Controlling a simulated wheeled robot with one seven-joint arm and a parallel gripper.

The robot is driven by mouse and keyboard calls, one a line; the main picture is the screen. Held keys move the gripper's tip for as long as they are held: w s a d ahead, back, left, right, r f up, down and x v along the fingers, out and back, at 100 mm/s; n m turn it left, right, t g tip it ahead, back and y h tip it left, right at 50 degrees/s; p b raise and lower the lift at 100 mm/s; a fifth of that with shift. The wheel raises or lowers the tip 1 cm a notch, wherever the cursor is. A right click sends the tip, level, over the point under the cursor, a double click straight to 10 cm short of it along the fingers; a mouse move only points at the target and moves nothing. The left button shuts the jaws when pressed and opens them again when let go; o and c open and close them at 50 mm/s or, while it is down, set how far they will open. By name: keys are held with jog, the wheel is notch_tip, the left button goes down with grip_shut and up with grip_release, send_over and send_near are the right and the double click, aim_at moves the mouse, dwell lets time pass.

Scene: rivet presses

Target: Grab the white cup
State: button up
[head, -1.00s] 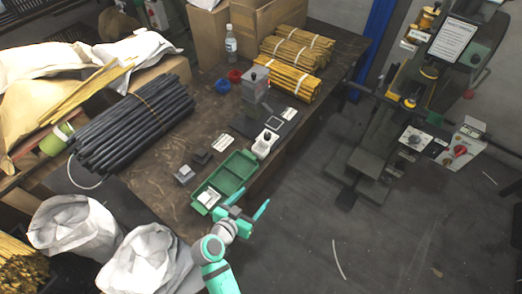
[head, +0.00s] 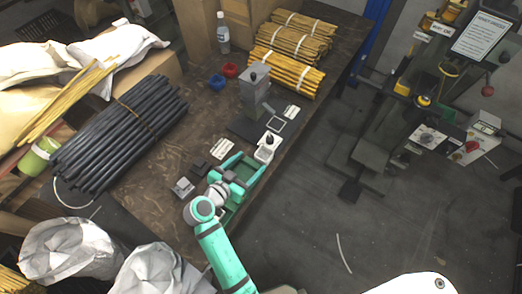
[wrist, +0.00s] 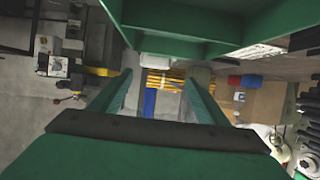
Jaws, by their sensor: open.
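The white cup (head: 268,146) stands on the table near its right edge, just past the far end of the green tray (head: 231,213). It looks upright. My gripper (head: 246,168) is over the far part of the tray, close to the cup on its near side. In the wrist view my gripper (wrist: 160,88) shows two teal fingers spread apart with nothing between them. A green tray wall (wrist: 190,47) fills the top of that view.
A grey block-like press (head: 255,88) stands behind the cup. Small grey blocks (head: 183,187) sit left of the tray.

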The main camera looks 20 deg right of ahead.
aim_at(268, 149)
jog(key=shift+s+d+x, duration=0.1)
jog(key=shift+s+x, duration=0.05)
jog(key=shift+x, duration=1.4)
jog(key=shift+s+d+x, duration=0.1)
jog(key=shift+x, duration=1.5)
jog(key=shift+s+d+x, duration=0.1)
jog(key=shift+s+x, duration=0.05)
jog(key=shift+x, duration=1.4)
jog(key=c, duration=1.1)
